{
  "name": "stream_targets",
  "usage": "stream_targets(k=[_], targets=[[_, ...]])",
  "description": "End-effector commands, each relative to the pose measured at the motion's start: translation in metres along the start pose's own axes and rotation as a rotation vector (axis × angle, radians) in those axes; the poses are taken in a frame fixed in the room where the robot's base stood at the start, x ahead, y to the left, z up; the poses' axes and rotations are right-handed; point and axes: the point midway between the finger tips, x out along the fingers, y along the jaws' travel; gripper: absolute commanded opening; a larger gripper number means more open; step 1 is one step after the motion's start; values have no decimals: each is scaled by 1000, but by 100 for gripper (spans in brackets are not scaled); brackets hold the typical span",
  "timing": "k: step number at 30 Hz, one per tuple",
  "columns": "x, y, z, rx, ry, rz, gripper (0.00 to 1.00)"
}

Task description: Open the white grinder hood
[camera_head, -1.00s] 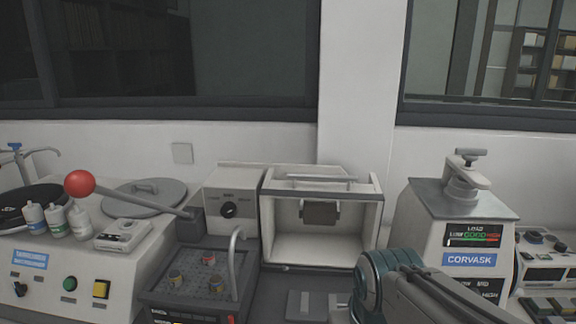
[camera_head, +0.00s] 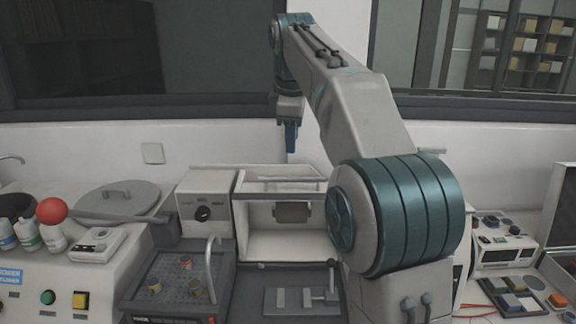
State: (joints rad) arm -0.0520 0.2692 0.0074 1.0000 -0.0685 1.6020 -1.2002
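The white grinder hood (camera_head: 240,215) is the box-shaped housing in the middle of the bench. A pale bar (camera_head: 275,180) runs across its upper front. Its front shows the inside, with a dark brownish block at the back; I cannot tell whether a clear pane covers it. My gripper (camera_head: 291,148) hangs fingers down, above and behind the hood's top in the picture, apart from it. Its blue fingers look close together and side-on, so their opening does not show. My arm hides the hood's right side.
A control box with a black knob (camera_head: 203,214) stands left of the hood. In front are a dark perforated tray (camera_head: 170,275) with a curved spout and a small clamp plate (camera_head: 290,300). A red-ball lever (camera_head: 51,211) reaches across at left.

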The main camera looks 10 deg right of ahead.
Motion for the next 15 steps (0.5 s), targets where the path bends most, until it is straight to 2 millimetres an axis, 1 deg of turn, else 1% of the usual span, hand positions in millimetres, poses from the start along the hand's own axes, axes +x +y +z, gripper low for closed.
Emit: stream_targets(k=[1,3,8,11,15], targets=[[-5,8,-4,-35,-1,1,34],[-9,14,-6,-77,-1,3,34],[-11,20,-9,-124,-3,4,34],[-3,20,-9,-131,-3,3,34],[21,19,-8,-130,-4,1,34]])
